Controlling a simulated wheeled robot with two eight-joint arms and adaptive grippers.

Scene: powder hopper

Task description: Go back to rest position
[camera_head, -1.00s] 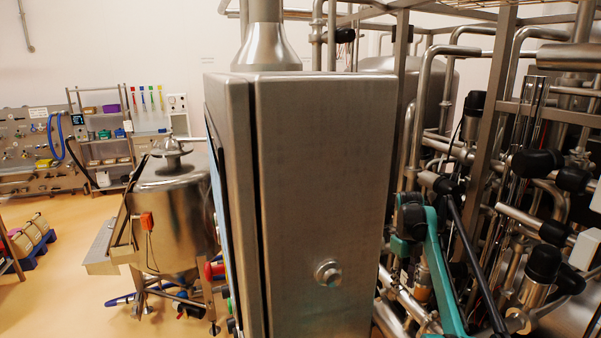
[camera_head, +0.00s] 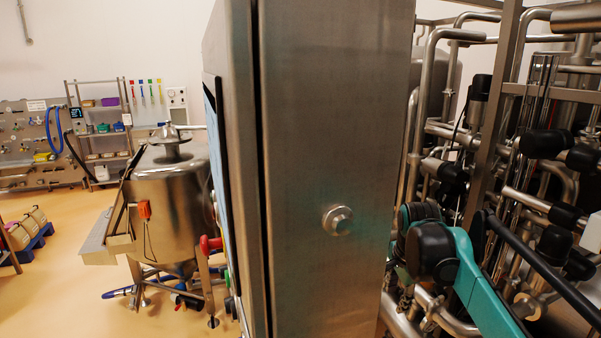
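My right arm (camera_head: 478,285) is in the lower right of the head view, with teal links and a black rounded joint (camera_head: 433,250). It is folded close to the right side of the steel cabinet (camera_head: 335,130), in front of the pipework. I cannot make out its fingertips or tell whether that gripper is open or shut. No held object shows at it. My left arm and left gripper are not in view.
The tall cabinet stands close in front of me. Dense pipes (camera_head: 425,90) fill the right. A steel hopper vessel (camera_head: 172,205) stands at the left, with a shelf rack (camera_head: 103,130) behind. Yellow floor (camera_head: 65,290) is open at lower left; jugs (camera_head: 22,230) stand on a blue pallet (camera_head: 38,240).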

